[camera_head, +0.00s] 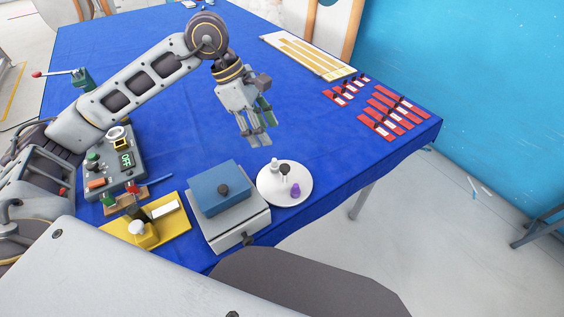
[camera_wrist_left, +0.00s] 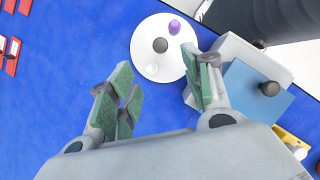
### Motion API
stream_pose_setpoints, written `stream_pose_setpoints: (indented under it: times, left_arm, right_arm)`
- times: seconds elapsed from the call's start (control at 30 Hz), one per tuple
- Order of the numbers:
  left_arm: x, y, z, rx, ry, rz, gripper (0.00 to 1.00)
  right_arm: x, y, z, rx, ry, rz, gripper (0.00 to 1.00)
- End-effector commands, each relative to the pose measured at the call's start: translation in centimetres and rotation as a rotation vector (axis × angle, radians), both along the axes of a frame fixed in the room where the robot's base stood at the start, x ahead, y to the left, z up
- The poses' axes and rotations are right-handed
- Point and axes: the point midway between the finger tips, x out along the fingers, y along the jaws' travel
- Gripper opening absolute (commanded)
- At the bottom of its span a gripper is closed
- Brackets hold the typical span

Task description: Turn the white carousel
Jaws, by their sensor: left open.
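The white carousel (camera_head: 285,194) is a round disc on the blue table, right of the grey and blue box. On it stand a dark grey knob (camera_head: 284,168), a white piece (camera_head: 274,164) and a purple piece (camera_head: 295,190). The carousel (camera_wrist_left: 146,52) also shows at the upper middle of the left wrist view. My left gripper (camera_head: 259,138) hangs above the table, behind the carousel in the head view. It is open and empty, with green finger pads (camera_wrist_left: 160,92) apart in the wrist view. It is clear of the carousel. My right gripper is out of view.
A grey box with a blue top (camera_head: 222,190) stands beside the carousel. A yellow tray (camera_head: 170,222) and a grey panel (camera_head: 132,172) lie further left. Red cards (camera_head: 392,115) and a white board (camera_head: 308,56) lie farther back. The table middle is clear.

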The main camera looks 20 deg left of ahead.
Motion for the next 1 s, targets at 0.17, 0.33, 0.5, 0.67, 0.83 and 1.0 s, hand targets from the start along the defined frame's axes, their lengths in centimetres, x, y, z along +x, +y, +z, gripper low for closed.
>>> stream_pose_setpoints:
  times: [0.17, 0.33, 0.5, 0.67, 0.83, 1.0]
  left_arm:
    - [0.0, -0.7, -1.7, 0.0, 0.003, -0.002, 0.5]
    - [0.1, -1.6, -3.8, -0.001, 0.005, -0.002, 0.5]
    - [0.2, -2.4, -5.8, 0.0, 0.004, -0.002, 0.5]
    - [0.3, -3.3, -7.8, -0.001, 0.003, -0.002, 0.5]
    - [0.4, -4.1, -9.7, -0.001, 0.002, -0.002, 0.5]
    - [0.5, -4.6, -11.1, -0.001, 0.003, -0.001, 0.5]
  right_arm:
    - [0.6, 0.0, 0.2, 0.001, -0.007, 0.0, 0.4]
    - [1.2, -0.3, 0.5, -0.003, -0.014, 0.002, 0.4]
    - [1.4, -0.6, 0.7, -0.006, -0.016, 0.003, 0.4]
    - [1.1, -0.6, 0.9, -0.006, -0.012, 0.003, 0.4]
    - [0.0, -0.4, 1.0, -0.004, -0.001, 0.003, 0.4]
    - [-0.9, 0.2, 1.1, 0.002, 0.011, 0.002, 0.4]
